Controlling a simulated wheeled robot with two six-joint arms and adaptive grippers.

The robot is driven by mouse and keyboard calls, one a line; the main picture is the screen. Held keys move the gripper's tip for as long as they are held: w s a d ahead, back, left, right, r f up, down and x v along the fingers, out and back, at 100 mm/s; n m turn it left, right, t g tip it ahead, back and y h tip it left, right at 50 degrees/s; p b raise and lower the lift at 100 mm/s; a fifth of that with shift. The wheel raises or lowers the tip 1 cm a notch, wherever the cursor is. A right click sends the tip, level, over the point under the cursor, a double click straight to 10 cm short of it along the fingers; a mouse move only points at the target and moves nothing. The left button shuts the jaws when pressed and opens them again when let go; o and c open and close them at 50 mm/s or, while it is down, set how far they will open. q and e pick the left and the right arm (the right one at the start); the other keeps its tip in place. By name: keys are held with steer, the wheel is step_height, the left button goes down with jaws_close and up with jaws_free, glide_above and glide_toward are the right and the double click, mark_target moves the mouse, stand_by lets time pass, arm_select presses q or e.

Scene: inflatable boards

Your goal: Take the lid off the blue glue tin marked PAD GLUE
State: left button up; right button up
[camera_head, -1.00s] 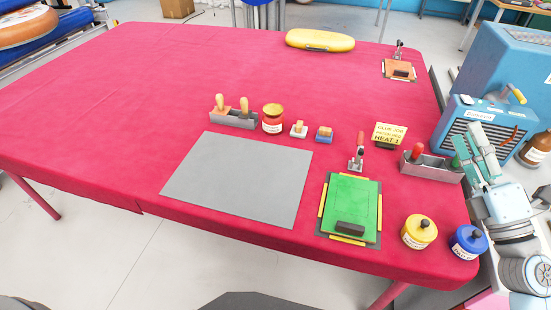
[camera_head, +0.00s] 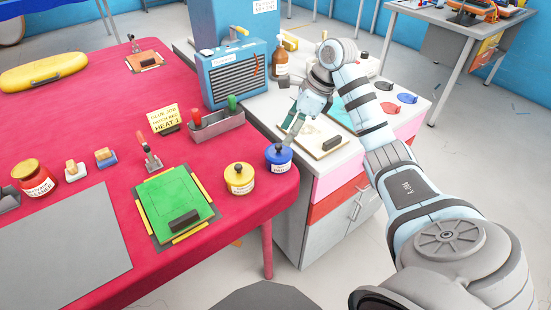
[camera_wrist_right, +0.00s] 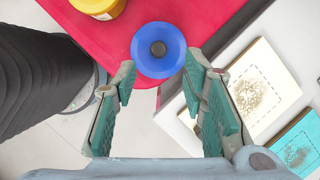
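The blue glue tin (camera_head: 279,161) stands upright near the right corner of the red table, with its lid on and a dark knob on top. In the right wrist view the blue lid (camera_wrist_right: 171,60) and its dark round knob show from above, just beyond my fingertips. My right gripper (camera_head: 292,134) is above and close to the tin, its teal-padded fingers pointing down. In the wrist view the right gripper (camera_wrist_right: 159,75) is open, with nothing between its fingers. The label is only partly readable. My left gripper is not in view.
A yellow tin (camera_head: 240,179) stands just left of the blue tin. A green board (camera_head: 158,198) lies further left. A grey tool tray (camera_head: 216,130) and blue heater box (camera_head: 222,84) stand behind. A white-topped cabinet (camera_head: 303,172) adjoins the table on the right.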

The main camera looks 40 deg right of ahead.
mark_target(279, 145)
steer(key=x, duration=0.5)
steer(key=shift+w+a+r, duration=0.1)
steer(key=shift+w+a, duration=0.1)
steer(key=shift+a, duration=0.15)
jaws_close()
